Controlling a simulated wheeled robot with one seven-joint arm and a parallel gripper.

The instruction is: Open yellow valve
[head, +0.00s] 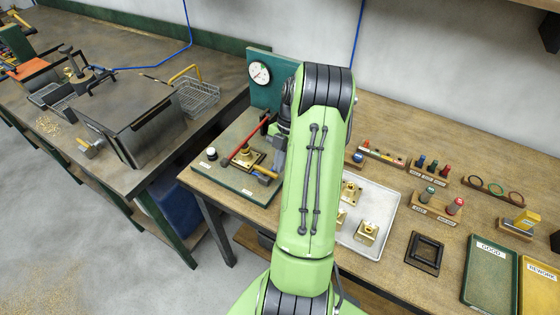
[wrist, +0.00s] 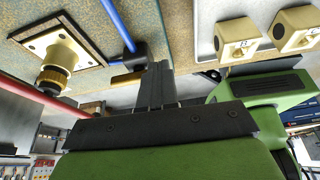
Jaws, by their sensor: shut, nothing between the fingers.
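In the wrist view the brass fitting (wrist: 55,75) is at the upper left. A small tan piece (wrist: 126,78) lies just left of my fingers, by a dark block and a blue rod; I cannot tell whether it touches them. My gripper (wrist: 157,68) is shut and empty, low over the board. In the head view my arm partly hides it.
A pressure gauge (head: 259,73) stands on an upright panel behind the board. A pale tray (head: 380,205) with brass blocks lies right of my arm. Further right are labelled racks, a black square frame (head: 425,253) and the GOOD tray (head: 490,275).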

